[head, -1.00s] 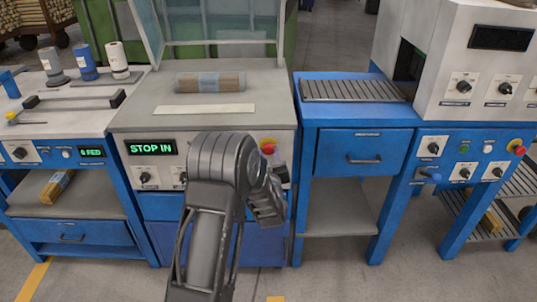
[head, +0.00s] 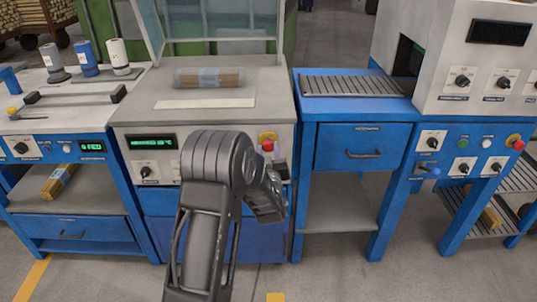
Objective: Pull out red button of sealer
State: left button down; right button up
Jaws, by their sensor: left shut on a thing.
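The sealer (head: 190,105) is the middle machine, with a pale top and a raised clear hood. Its red button (head: 267,146) sits on a yellow surround (head: 267,136) at the right end of the front panel. The button stands out from that surround. My left gripper (head: 276,166) is at the button from below, shut on it; my dark wrist hides most of the fingers and part of the panel. The green display (head: 152,141) is lit with small text that I cannot read fully. My right gripper is out of view.
A wrapped wood bundle (head: 209,77) lies on the sealer top. A roller table (head: 352,87) and a pale machine (head: 475,60) stand to the right; another red button (head: 516,142) is there. A bench (head: 70,108) with several rolls stands left.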

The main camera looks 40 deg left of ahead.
pick_arm(q)
jog(key=shift+s+d+f, duration=0.1)
jog(key=shift+d, duration=0.05)
jog(key=c, duration=0.9)
grip_release()
jog(key=v, duration=0.7)
jog(key=shift+s+d, duration=0.2)
jog(key=shift+s, duration=0.1)
